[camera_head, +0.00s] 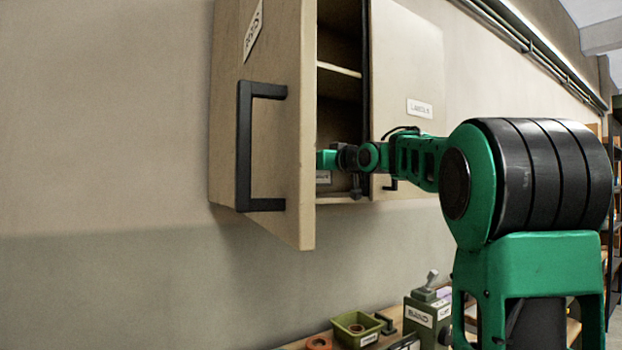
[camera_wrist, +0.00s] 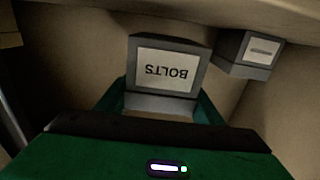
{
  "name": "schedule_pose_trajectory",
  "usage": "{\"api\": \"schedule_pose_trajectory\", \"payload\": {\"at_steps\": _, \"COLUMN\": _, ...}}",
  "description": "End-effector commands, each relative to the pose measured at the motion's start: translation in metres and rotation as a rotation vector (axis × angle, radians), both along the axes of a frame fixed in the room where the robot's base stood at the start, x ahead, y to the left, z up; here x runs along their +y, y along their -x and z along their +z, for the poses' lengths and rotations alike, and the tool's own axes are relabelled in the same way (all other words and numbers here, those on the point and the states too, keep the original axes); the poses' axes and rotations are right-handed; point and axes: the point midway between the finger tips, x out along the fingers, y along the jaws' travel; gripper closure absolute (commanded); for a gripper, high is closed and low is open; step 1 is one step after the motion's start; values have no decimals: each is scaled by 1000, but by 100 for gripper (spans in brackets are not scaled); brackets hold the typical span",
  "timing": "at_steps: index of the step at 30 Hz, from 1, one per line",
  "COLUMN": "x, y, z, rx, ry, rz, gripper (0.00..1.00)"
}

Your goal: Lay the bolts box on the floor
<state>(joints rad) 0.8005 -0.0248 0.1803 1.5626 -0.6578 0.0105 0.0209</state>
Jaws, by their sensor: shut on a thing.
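The bolts box (camera_wrist: 165,68) is a grey box with a white BOLTS label, which reads upside down in the wrist view. My gripper (camera_wrist: 162,98) is shut on it, with a green finger on each side. In the head view my gripper (camera_head: 328,160) reaches into the lower part of the open wall cabinet (camera_head: 342,70).
Another grey labelled box (camera_wrist: 249,54) stands close to the right of the bolts box. The left cabinet door (camera_head: 262,110) is swung open beside my arm; the right door (camera_head: 408,70) is at the other side. A bench (camera_head: 296,346) with a green bin (camera_head: 356,328) is below.

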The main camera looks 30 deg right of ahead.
Motion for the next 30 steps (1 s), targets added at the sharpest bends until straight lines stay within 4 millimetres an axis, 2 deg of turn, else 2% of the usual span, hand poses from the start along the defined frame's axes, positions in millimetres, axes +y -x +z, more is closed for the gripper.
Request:
{"api": "schedule_pose_trajectory", "payload": {"at_steps": 3, "x": -1, "y": 0, "z": -18, "rx": 2, "ry": -2, "rz": -2, "gripper": 67}}
{"api": "schedule_pose_trajectory", "payload": {"at_steps": 6, "x": -1, "y": 1, "z": -26, "rx": 0, "ry": -1, "rz": -2, "gripper": 67}}
{"api": "schedule_pose_trajectory", "payload": {"at_steps": 17, "x": 0, "y": 0, "z": -29, "rx": 0, "ry": -1, "rz": -1, "gripper": 67}}
{"api": "schedule_pose_trajectory", "payload": {"at_steps": 18, "x": 0, "y": 0, "z": -29, "rx": 1, "ry": -1, "rz": -2, "gripper": 30}}
{"api": "schedule_pose_trajectory", "payload": {"at_steps": 19, "x": -1, "y": 0, "z": -29, "rx": 1, "ry": -1, "rz": -2, "gripper": 22}}
{"api": "schedule_pose_trajectory", "payload": {"at_steps": 30, "x": -1, "y": 2, "z": -28, "rx": 0, "ry": 0, "rz": -3, "gripper": 20}}
